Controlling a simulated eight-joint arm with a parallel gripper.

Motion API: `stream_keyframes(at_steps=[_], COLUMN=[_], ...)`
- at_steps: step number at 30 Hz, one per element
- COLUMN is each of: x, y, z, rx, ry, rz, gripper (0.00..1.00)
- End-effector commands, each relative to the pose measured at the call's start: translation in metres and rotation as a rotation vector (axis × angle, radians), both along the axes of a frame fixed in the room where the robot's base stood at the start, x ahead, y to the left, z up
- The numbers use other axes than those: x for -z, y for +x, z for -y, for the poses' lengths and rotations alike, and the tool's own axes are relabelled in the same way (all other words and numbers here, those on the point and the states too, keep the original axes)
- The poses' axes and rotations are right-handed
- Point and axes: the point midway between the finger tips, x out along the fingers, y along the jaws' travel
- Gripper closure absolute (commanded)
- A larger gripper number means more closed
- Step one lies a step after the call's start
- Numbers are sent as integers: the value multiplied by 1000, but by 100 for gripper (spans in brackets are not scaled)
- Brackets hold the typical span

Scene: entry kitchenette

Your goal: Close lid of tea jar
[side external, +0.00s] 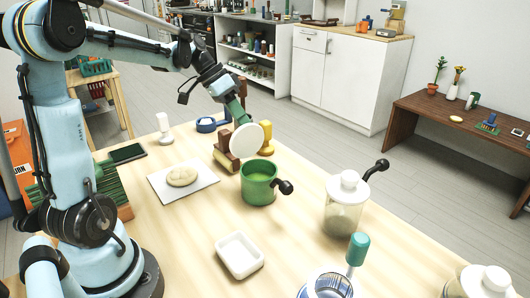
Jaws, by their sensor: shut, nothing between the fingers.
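A green jar (258,190) with a dark knobbed handle stands on the table, its top open and its inside green. A pale round disc (247,140), which looks like its lid, stands tilted up above the jar's back rim. I cannot tell how it joins the jar. My gripper (240,118) reaches down from the upper left, with green fingers shut and empty. Its tips are at the disc's upper edge, partly hidden by it; I cannot tell whether they touch.
A glass jar (344,216) with a white lid stands right of the green jar, another (482,284) at the lower right. A white dish (239,255) and a teal-handled item (357,250) are in front. Dough (182,176) on a sheet lies left; brown and yellow blocks (266,139) stand behind.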

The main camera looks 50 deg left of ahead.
Motion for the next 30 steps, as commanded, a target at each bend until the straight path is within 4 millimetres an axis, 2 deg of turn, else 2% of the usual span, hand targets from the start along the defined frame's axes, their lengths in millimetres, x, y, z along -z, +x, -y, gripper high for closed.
stream_keyframes(at_steps=[8, 16, 30], x=[-4, -2, 17], y=[-1, -3, -5], z=[20, 49, 97], rx=[8, 11, 11], ry=[146, 399, 843], rz=[11, 28, 59], gripper=[100, 100, 100])
